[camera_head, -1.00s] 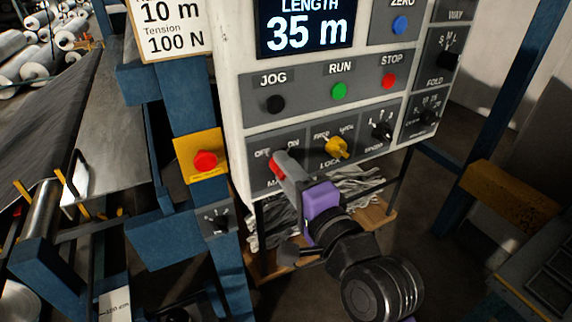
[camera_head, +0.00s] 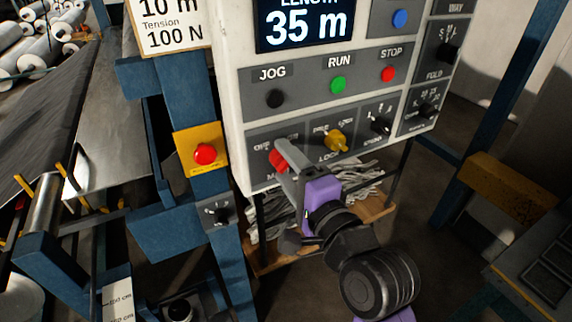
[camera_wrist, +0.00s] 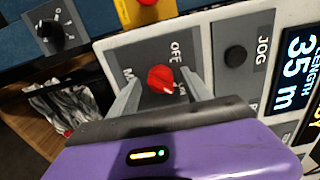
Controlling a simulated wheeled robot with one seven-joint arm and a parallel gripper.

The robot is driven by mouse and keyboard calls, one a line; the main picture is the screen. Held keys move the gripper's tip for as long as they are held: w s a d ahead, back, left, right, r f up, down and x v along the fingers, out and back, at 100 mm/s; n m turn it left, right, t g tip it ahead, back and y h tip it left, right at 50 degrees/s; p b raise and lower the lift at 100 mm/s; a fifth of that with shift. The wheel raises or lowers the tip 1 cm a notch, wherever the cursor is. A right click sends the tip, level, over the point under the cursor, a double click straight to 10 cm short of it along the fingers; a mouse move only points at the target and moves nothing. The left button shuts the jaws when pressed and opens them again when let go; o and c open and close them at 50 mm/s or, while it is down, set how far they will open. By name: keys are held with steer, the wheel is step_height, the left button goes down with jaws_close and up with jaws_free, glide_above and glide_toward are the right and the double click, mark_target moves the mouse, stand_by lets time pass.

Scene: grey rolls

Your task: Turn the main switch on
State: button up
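The main switch (camera_head: 278,160) is a red knob at the lower left of the control panel, between OFF and ON labels. In the wrist view the red knob (camera_wrist: 160,78) shows between my two fingertips, and its pale pointer mark faces the ON label. My gripper (camera_wrist: 162,77) is open, with a finger on each side of the knob and a visible gap to each. In the head view my gripper (camera_head: 287,155) is in front of the switch and partly hides it and its labels.
A yellow knob (camera_head: 336,140) and black knobs sit right of the switch. JOG (camera_head: 275,98), RUN (camera_head: 338,85) and STOP (camera_head: 388,74) buttons are above. A red button on a yellow plate (camera_head: 204,154) and a small black dial (camera_head: 217,212) are on the blue post at left.

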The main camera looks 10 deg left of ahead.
steer(key=b+v, duration=0.1)
steer(key=v, duration=0.6)
steer(key=shift+s+d, duration=0.25)
steer(key=shift+s, duration=0.1)
stand_by(0.4)
